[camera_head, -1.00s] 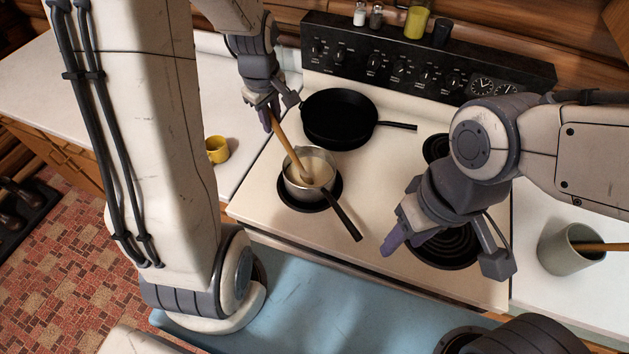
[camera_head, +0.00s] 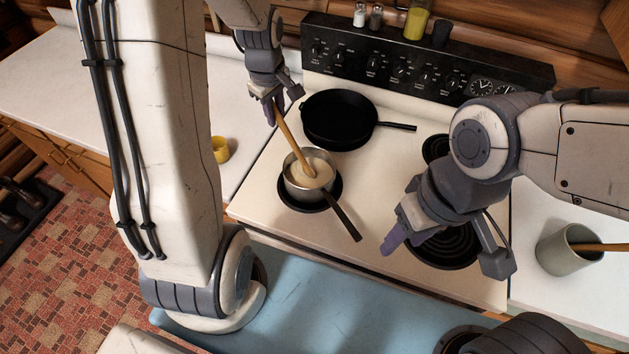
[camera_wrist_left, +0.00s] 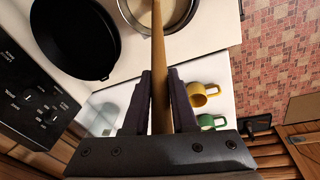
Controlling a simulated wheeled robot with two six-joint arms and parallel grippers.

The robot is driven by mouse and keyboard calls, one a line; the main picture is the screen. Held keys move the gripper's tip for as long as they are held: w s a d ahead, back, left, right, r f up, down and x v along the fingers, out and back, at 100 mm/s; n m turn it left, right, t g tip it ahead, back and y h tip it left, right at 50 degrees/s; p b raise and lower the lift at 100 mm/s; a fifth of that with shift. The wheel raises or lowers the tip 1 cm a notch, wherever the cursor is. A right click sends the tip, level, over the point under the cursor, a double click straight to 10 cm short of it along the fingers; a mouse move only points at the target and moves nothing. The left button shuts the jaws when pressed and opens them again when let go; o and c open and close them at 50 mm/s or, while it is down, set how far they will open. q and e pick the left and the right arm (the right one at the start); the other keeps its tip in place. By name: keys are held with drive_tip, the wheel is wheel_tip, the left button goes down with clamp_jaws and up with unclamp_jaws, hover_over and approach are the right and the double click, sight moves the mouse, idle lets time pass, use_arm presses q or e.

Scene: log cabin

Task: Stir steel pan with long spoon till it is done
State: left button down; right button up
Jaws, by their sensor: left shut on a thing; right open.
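The steel pan (camera_head: 297,186) sits on the front left burner, with its black handle toward the front right. It holds a pale, creamy content. My left gripper (camera_head: 273,108) is above and behind the pan, shut on the upper end of the long wooden spoon (camera_head: 292,134). The spoon slants down into the pan, and its lower end rests in the content. In the left wrist view the spoon (camera_wrist_left: 159,85) runs between the two fingers toward the pan (camera_wrist_left: 186,18). My right gripper (camera_head: 400,238) is open and empty above the right side of the stove.
A black skillet (camera_head: 338,118) stands on the rear left burner, close to the spoon. A yellow mug (camera_head: 220,149) is on the left counter; a green mug (camera_wrist_left: 209,122) shows in the wrist view. A grey crock (camera_head: 566,252) stands on the right counter.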

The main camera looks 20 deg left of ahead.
use_arm(q)
drive_tip(key=a+r+p, duration=0.3)
drive_tip(key=r+p, duration=0.7)
drive_tip(key=r, duration=0.2)
idle(0.6)
